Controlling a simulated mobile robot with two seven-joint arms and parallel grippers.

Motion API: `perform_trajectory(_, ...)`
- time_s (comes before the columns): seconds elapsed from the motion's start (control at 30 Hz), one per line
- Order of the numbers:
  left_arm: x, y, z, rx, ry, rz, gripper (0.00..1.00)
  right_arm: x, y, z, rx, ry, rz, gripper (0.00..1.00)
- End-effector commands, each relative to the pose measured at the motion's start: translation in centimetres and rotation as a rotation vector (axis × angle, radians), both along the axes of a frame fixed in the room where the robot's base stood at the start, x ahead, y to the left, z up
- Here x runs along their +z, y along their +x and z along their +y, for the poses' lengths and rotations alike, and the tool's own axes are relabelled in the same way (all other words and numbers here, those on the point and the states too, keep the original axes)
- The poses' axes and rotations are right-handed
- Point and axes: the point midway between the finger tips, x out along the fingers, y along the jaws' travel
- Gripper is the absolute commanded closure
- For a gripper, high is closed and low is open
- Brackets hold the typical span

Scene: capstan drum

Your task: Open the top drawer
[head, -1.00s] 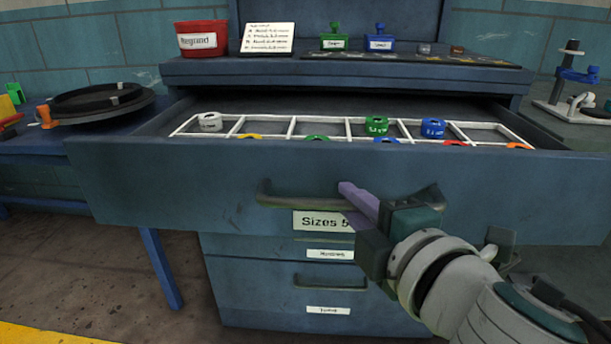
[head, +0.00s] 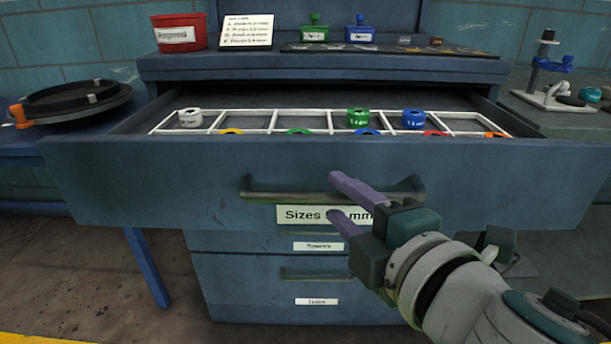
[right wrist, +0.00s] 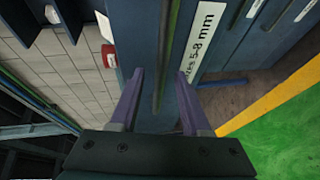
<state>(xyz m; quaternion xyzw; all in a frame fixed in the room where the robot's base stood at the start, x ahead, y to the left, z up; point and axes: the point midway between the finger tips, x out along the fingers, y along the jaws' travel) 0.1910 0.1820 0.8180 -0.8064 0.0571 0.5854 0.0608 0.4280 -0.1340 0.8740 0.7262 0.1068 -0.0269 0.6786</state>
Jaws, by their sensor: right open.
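The top drawer (head: 130,185) of the blue cabinet stands pulled out, with its inside showing. Its dark bar handle (head: 285,195) runs across the front above a label reading "Sizes" and "mm". My right gripper (head: 335,197) is open at the right half of the handle. One purple finger shows above the bar and one below it. In the right wrist view the handle (right wrist: 167,60) runs between the two spread fingers (right wrist: 160,95); neither finger visibly presses on it. I cannot tell how deep the bar lies between them. My left gripper is not in view.
The drawer holds a white divider grid (head: 270,122) with several coloured ring pieces. A red bin (head: 180,33) and a card (head: 246,32) stand on the cabinet top. Lower drawers (head: 290,290) are shut. A side table with a black round tray (head: 75,98) is at left.

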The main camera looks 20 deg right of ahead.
Motion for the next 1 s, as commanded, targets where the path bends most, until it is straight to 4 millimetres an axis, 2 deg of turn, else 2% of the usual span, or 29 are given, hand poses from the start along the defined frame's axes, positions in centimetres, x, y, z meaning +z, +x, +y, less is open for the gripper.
perform_trajectory(0.2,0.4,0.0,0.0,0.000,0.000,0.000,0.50,0.7,-4.2,-0.5,-0.001,0.000,0.004,0.53)
perform_trajectory(0.4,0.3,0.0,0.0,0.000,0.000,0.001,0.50,1.2,-6.7,-0.8,0.000,0.001,0.002,0.53)
perform_trajectory(0.57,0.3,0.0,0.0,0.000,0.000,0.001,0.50,1.4,-7.3,-0.9,-0.001,0.000,0.000,0.53)
perform_trajectory(0.87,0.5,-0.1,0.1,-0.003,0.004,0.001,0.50,1.6,-7.4,-1.0,-0.006,0.006,0.002,0.53)
perform_trajectory(0.97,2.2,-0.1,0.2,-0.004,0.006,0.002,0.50,3.3,-7.4,-2.1,-0.070,0.061,0.031,0.53)
perform_trajectory(1.0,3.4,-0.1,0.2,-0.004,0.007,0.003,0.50,4.4,-7.5,-3.0,-0.122,0.107,0.056,0.53)
